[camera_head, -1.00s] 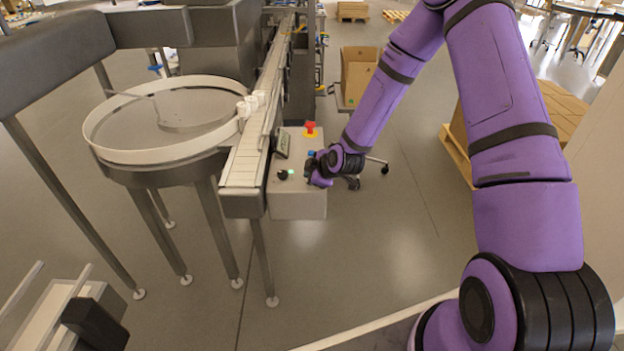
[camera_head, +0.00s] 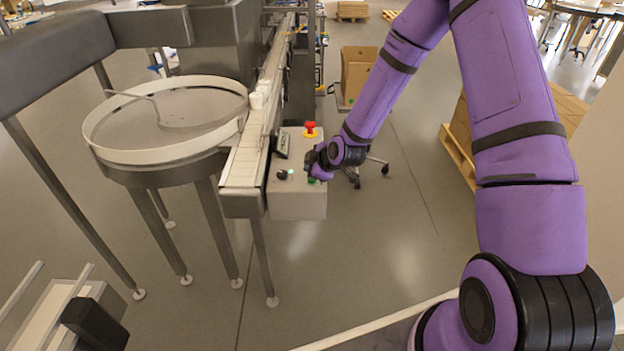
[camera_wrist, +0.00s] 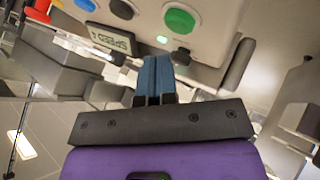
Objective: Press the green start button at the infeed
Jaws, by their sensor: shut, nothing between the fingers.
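The green button (camera_wrist: 179,21) is a round disc on the face of the pale control box (camera_head: 298,205) at the conveyor's near end. In the head view only a dark green edge of it (camera_head: 313,181) shows below my wrist. My gripper (camera_wrist: 155,60) is shut and empty, its blue fingers side by side. In the wrist view the fingertips lie below the green button, apart from it in the picture; the depth of the gap is hard to judge. In the head view my gripper (camera_head: 312,160) is over the box's right side, its fingers mostly hidden.
The box also carries a red mushroom button (camera_head: 310,128) on a yellow ring, a black knob (camera_head: 282,175), a blue button (camera_wrist: 83,5), a speed display (camera_wrist: 108,39) and a lit green lamp (camera_wrist: 162,39). The conveyor (camera_head: 245,165) and round table (camera_head: 165,150) stand left.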

